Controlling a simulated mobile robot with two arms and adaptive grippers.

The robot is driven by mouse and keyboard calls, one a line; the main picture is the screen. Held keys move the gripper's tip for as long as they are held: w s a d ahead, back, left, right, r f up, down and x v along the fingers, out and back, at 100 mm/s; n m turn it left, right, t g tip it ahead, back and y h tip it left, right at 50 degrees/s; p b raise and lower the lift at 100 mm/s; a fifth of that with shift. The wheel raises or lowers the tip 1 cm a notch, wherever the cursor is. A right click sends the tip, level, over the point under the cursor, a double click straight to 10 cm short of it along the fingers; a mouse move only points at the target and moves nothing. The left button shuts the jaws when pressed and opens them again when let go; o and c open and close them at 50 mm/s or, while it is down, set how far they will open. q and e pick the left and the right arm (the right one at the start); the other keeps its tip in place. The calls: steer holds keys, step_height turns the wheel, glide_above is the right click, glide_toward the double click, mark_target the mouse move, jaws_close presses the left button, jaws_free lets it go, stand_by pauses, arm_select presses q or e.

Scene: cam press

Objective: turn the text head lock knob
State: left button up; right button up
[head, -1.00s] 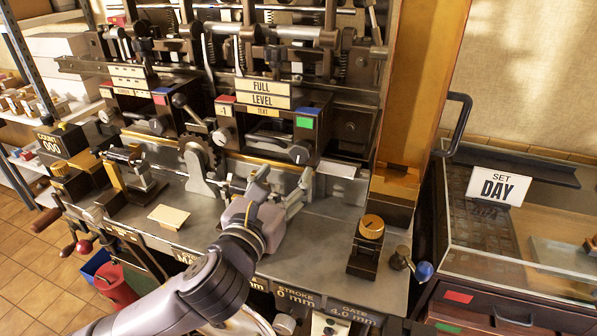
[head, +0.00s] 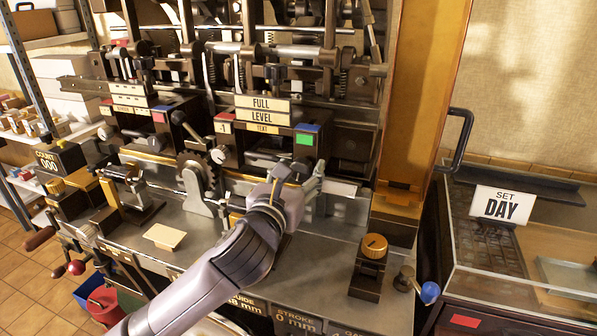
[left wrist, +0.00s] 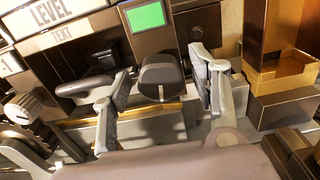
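The text head (head: 262,135) carries the plates FULL, LEVEL and TEXT and a green patch (head: 305,139). In the left wrist view its lock knob (left wrist: 160,78), dark and rounded, sits below the green patch (left wrist: 147,17). My left gripper (head: 298,174) is in front of the text head's right part and largely covers the knob in the head view. In the left wrist view my left gripper (left wrist: 160,70) is open, with one finger on each side of the knob and visible gaps between. My right gripper is not in view.
A second head (head: 135,112) stands left of the text head. A toothed wheel (head: 197,180) is left of my gripper. An orange-topped knob block (head: 371,262) stands at the front right, and a tall amber column (head: 425,90) rises behind it. A small beige plate (head: 164,237) lies on the bench.

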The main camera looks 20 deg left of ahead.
arm_select(q)
steer(key=c, duration=1)
